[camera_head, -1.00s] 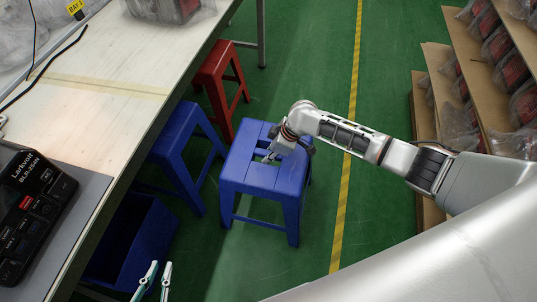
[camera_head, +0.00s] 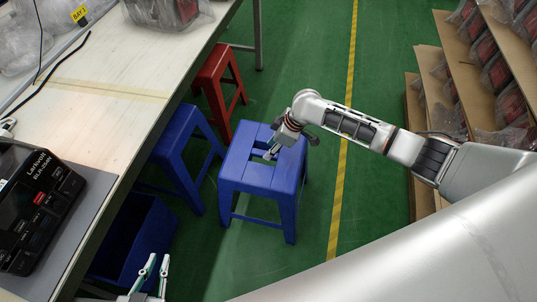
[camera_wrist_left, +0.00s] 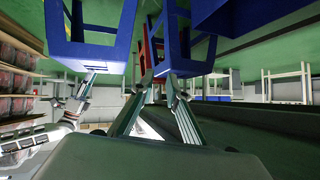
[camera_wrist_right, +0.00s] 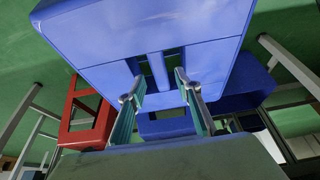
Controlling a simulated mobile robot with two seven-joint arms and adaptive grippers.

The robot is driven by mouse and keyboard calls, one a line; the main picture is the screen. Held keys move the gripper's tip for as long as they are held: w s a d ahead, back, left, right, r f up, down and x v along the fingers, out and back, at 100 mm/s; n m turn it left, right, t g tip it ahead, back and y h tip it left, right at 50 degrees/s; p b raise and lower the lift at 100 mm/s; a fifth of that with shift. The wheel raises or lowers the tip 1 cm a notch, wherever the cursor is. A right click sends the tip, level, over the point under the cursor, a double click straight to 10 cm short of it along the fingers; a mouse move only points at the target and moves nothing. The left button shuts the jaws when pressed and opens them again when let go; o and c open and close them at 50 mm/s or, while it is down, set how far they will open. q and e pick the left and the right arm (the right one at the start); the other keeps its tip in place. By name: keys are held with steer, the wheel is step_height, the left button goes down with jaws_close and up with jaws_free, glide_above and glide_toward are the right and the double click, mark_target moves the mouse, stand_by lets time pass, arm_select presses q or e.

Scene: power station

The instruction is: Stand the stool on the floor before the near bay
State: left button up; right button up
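A blue stool (camera_head: 245,172) stands upright on the green floor beside the bench, just right of its edge. Its seat has a slotted opening in the middle. My right gripper (camera_head: 268,156) is over that seat near the opening. In the right wrist view, the two fingers of my right gripper (camera_wrist_right: 160,93) are apart in front of the seat (camera_wrist_right: 215,45), with nothing visibly clamped; their exact depth is unclear. My left gripper (camera_head: 159,260) is low at the bottom of the head view, fingertips apart and empty. The left wrist view shows its parted fingers (camera_wrist_left: 158,82) too.
A second blue stool (camera_head: 178,130) and a red stool (camera_head: 212,72) stand at the bench's edge. The bench (camera_head: 100,130) carries a black power supply (camera_head: 35,205) and a yellow bay label (camera_head: 79,13). A blue bin (camera_head: 135,240) is underneath. Shelves stand right of the yellow floor line (camera_head: 343,150).

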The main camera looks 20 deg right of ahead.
steer(key=p+v, duration=0.1)
steer(key=v, duration=0.4)
steer(key=shift+w+r, duration=0.1)
steer(key=shift+w, duration=0.05)
steer(key=shift+s+d+r+p, duration=0.1)
steer(key=shift+s+r+p, duration=0.2)
steer(key=shift+r+p, duration=0.05)
steer(key=shift+s+a+f, duration=0.2)
steer(key=shift+a, duration=0.05)
steer(key=t+y, duration=0.1)
steer(key=y, duration=0.1)
glide_above(261, 177)
steer(key=shift+f, duration=0.85)
steer(key=s+a+r+m+t+y, duration=0.1)
steer(key=s+a+r+m+t, duration=0.15)
steer(key=s+a, duration=0.35)
arm_select(q)
steer(key=shift+s+a+f, duration=0.35)
steer(key=shift+s, duration=0.2)
arm_select(e)
steer(key=s+d+m+t+h, duration=0.3)
steer(key=s+d+t+h, duration=0.1)
steer(key=s+d, duration=0.9)
steer(key=shift+s+d+r+m+t, duration=0.3)
steer(key=shift+s+r+m+t, duration=0.05)
steer(key=shift+s, duration=0.85)
